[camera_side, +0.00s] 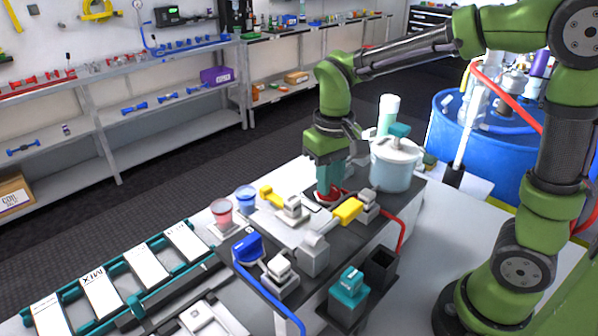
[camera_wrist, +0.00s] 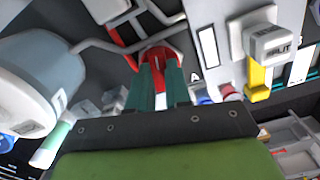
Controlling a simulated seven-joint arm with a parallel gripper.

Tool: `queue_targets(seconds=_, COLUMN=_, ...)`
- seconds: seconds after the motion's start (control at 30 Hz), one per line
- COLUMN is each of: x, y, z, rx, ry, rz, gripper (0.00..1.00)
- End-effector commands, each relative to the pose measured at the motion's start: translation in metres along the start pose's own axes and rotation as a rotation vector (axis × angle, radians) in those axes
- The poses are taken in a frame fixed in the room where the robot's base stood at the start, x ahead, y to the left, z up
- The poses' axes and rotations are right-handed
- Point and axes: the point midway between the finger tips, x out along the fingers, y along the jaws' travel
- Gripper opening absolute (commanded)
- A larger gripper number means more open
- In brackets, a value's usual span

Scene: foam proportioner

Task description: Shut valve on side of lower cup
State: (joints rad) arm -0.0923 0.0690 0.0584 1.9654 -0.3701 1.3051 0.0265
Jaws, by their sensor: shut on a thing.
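My gripper (camera_side: 328,186) points down at the back of the dark bench unit, its teal fingers closed on a red valve handle (camera_side: 340,194). In the wrist view the fingers (camera_wrist: 158,75) reach the red handle (camera_wrist: 163,47) and cover part of it. A large white cup (camera_side: 395,168) stands right beside the gripper. It also shows in the wrist view (camera_wrist: 45,75), left of the fingers. A grey pipe (camera_wrist: 100,45) runs from near this cup towards the red handle. I cannot tell whether the valve is open or shut.
Yellow handles (camera_side: 270,196) (camera_side: 348,210) and a blue handle (camera_side: 247,248) sit nearby on the unit. Small red (camera_side: 221,212) and blue (camera_side: 245,197) cups stand at left. A teal block (camera_side: 348,290) stands in front. A red hose (camera_side: 402,230) runs along the right side.

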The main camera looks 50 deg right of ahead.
Motion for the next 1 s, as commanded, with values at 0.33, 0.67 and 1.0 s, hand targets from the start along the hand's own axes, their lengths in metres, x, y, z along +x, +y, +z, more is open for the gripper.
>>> queue_targets(seconds=0.33, x=-0.0015, y=0.0, z=0.0003, rx=-0.192, ry=0.0, rz=-0.002, gripper=0.0)
queue_targets(seconds=0.67, x=-0.0016, y=-0.0001, z=0.0004, rx=-0.252, ry=0.0, rz=-0.002, gripper=0.0)
queue_targets(seconds=1.0, x=-0.0017, y=-0.0001, z=0.0005, rx=-0.255, ry=0.001, rz=-0.001, gripper=0.0)
